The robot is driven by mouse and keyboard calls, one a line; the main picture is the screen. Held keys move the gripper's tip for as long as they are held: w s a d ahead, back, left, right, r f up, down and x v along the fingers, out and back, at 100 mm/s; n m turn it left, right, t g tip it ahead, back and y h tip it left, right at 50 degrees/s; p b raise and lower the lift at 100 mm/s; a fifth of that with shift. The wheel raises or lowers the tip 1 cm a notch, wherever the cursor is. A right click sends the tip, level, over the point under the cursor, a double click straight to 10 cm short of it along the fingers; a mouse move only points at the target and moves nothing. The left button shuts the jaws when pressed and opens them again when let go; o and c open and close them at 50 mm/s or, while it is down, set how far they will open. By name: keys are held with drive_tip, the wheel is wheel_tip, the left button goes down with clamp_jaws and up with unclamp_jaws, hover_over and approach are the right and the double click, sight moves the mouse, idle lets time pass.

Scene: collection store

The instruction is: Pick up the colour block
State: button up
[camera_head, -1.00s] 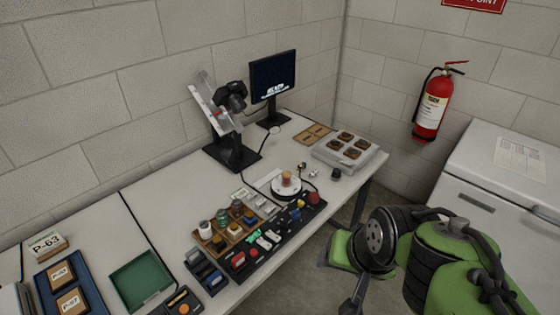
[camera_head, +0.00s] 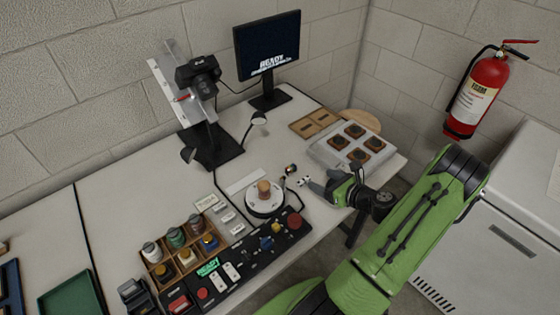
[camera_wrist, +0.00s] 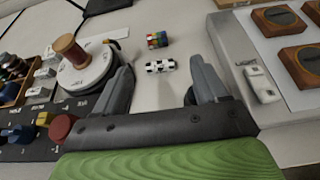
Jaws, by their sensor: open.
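The colour block (camera_wrist: 157,40) is a small cube with patches of several colours, standing on the pale table beyond my fingertips in the wrist view. It also shows in the head view (camera_head: 291,169), to the right of the round turntable. My gripper (camera_wrist: 162,78) is open and empty, its two grey fingers pointing toward the block. A small black-and-white piece (camera_wrist: 160,65) lies between the block and my gripper. In the head view my gripper (camera_head: 315,186) is low over the table's right part, to the right of the block and apart from it.
A white turntable (camera_wrist: 92,75) bearing a wooden spool (camera_wrist: 69,49) stands left of my gripper. A grey tray of dark discs (camera_head: 325,152) is behind and right. A control panel (camera_head: 245,262) runs along the front edge.

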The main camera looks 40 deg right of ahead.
sight(292, 168)
drive_tip(key=b+x, duration=0.1)
drive_tip(key=x, duration=0.9)
drive_tip(key=b+x, duration=0.1)
drive_tip(key=x, duration=0.3)
drive_tip(key=shift+w+a+f+b, duration=0.3)
drive_tip(key=shift+a+b, duration=0.05)
drive_tip(key=shift+a, duration=0.05)
drive_tip(key=shift+r, duration=0.1)
drive_tip(key=c, duration=1.1)
wheel_tip(292, 168, up, 10)
drive_tip(key=p, duration=0.3)
drive_tip(key=s+a+r+n+g+y+p, duration=0.1)
drive_tip(key=a+n+g+y, duration=0.1)
drive_tip(key=a, duration=0.8)
drive_tip(key=s+a+r+n+g+y+p, duration=0.1)
drive_tip(key=a+n+y, duration=0.4)
drive_tip(key=a, duration=0.5)
drive_tip(key=s+a+r+n+g+y+p, duration=0.1)
drive_tip(key=s+a+r+n+g+y, duration=0.1)
drive_tip(key=a, duration=0.8)
drive_tip(key=shift+s+a+r+n+g+y, duration=0.15)
drive_tip(key=shift+n+g+y, duration=0.1)
drive_tip(key=shift+n+y, duration=0.2)
drive_tip(key=shift+a+f+n+g+y, duration=0.1)
drive_tip(key=shift+n+g+y, duration=0.15)
drive_tip(key=shift+n+y, duration=0.2)
